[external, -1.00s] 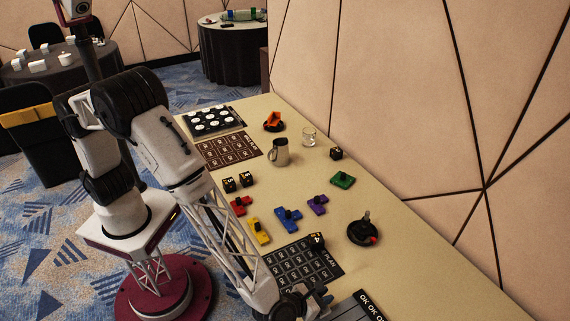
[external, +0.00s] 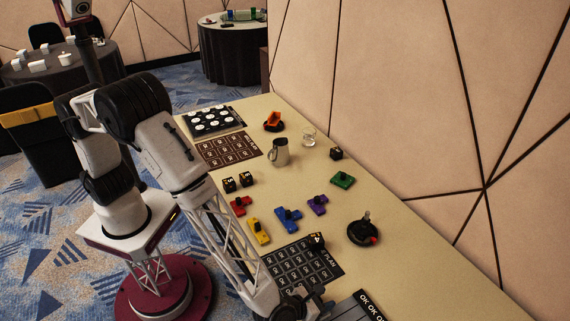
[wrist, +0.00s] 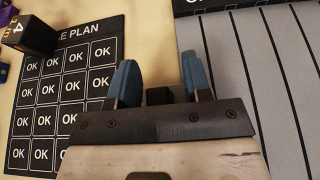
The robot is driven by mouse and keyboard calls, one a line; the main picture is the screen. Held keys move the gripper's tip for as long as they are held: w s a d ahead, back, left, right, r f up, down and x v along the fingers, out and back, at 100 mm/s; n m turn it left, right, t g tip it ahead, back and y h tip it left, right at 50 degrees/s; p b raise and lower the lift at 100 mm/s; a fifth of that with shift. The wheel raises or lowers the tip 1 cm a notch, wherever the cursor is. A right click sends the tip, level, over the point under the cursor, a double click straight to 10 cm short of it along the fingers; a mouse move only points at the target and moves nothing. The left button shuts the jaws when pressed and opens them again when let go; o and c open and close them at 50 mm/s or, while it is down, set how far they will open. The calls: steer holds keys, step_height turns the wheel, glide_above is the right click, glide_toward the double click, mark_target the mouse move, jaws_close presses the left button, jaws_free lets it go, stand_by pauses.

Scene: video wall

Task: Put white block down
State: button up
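My gripper (wrist: 158,80) shows two blue fingers standing apart in the wrist view, with no white block visible between them. A small dark piece sits between the finger bases, and I cannot tell whether it is part of my gripper. In the external view my gripper (external: 313,304) is at the bottom edge, beside the black OK-grid mat (external: 300,262) and the grey striped board (external: 345,309). The mat (wrist: 72,85) lies left of the fingers in the wrist view, the board (wrist: 262,70) right. I cannot make out a white block on the table.
A dark cube (wrist: 30,35) sits on the mat's corner. Red (external: 240,205), yellow (external: 258,231), blue (external: 288,218), purple (external: 317,204) and green (external: 342,180) pieces lie beyond it. A joystick (external: 364,230) and metal jug (external: 279,152) stand on the table.

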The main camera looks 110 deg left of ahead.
steer(key=shift+r, duration=0.15)
steer(key=shift+r, duration=0.25)
steer(key=v, duration=1.2)
steer(key=shift+a+r, duration=0.1)
stand_by(0.5)
steer(key=s+a+r+n+g+h, duration=0.1)
steer(key=s+a+r+n+g, duration=0.6)
steer(key=s+a+r+n, duration=0.95)
steer(key=s+a+r+n+h, duration=0.1)
steer(key=s+r+n+h, duration=0.2)
steer(key=s, duration=0.8)
steer(key=s+a+r+n+h, duration=0.2)
steer(key=s+r, duration=0.4)
steer(key=s, duration=0.4)
steer(key=s+a+r+n+h, duration=0.2)
steer(key=s+r+n+h, duration=0.1)
steer(key=s, duration=0.8)
steer(key=shift+s+r+n+h, duration=0.35)
steer(key=shift+r+n, duration=0.35)
steer(key=shift+n, duration=0.45)
